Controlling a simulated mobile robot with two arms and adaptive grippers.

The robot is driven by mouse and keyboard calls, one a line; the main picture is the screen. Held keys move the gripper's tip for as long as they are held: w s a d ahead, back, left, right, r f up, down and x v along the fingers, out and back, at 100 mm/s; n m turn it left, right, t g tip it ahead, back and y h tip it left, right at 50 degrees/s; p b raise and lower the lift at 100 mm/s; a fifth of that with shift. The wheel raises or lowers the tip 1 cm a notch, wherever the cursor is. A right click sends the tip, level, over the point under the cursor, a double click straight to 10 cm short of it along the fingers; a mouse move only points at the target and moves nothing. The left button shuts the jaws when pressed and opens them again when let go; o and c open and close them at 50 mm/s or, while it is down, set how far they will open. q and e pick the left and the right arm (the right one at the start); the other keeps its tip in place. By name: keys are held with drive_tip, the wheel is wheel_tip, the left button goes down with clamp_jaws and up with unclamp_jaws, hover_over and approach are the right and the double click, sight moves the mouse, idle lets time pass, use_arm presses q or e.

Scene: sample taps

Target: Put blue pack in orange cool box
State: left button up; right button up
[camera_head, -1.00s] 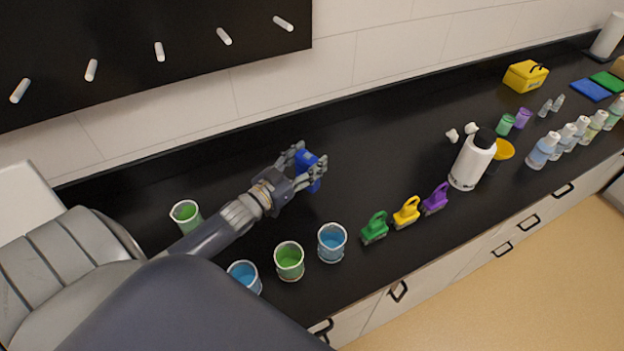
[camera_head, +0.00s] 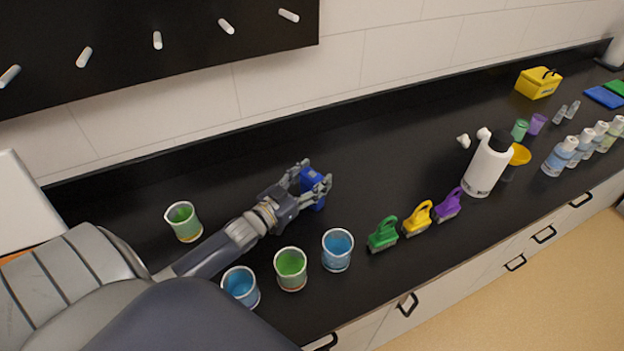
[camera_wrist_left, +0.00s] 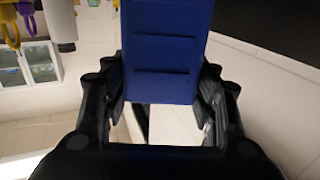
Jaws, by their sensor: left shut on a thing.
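The blue pack (camera_head: 313,189) is held between the fingers of my left gripper (camera_head: 318,182), above the black counter near the middle of the head view. In the left wrist view the blue pack (camera_wrist_left: 167,50) fills the upper middle, with ridges across its face and the dark fingers (camera_wrist_left: 165,100) on both sides of it. The left gripper is shut on it. The orange cool box is not clearly seen. A small orange strip (camera_head: 14,257) shows under a white panel at the left edge, and I cannot tell whether it belongs to it. My right gripper is not in view.
A beaker of green liquid (camera_head: 184,222) stands behind my left forearm. Several beakers, including a blue one (camera_head: 337,249), stand in front of it. Brushes (camera_head: 418,218) and a white bottle (camera_head: 488,165) stand to the right. A yellow box (camera_head: 538,83) is at the back right.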

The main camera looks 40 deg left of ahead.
use_arm(q)
drive_tip(key=shift+f, duration=0.1)
drive_tip(key=o, duration=1)
drive_tip(key=shift+o, duration=0.9)
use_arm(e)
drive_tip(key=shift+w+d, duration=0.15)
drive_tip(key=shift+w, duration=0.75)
use_arm(q)
drive_tip(key=shift+s, duration=0.1)
